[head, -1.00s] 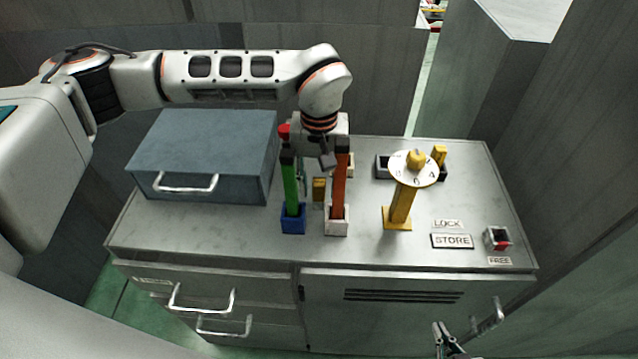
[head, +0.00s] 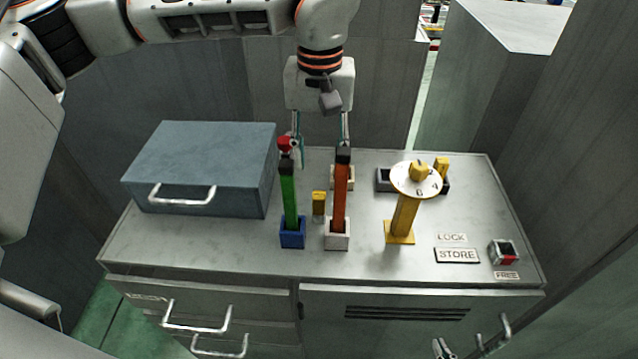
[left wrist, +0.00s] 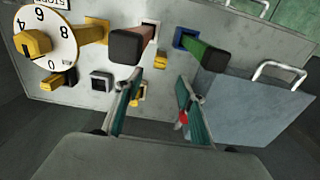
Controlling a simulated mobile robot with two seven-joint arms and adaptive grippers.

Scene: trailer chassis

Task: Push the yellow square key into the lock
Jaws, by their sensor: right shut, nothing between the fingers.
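A small upright yellow block (head: 319,203) stands between the green and orange bars; it also shows in the left wrist view (left wrist: 160,61). Another yellow block (head: 441,166) stands in a dark socket behind the dial. I cannot tell for sure which is the square key, or which socket is the lock. A pale socket (head: 345,183) sits behind the orange bar. My left gripper (head: 320,143) is open and empty above the rear of the cabinet top, its fingertips partly hidden by the bars. My right gripper (head: 443,349) is shut at the bottom edge, mostly out of view.
A green bar (head: 290,198) in a blue socket and an orange bar (head: 341,200) in a white socket stand tall. A numbered dial (head: 410,184) on a yellow post stands right. A blue-grey box (head: 205,170) fills the left. The front right holds signs and a red-marked socket (head: 503,252).

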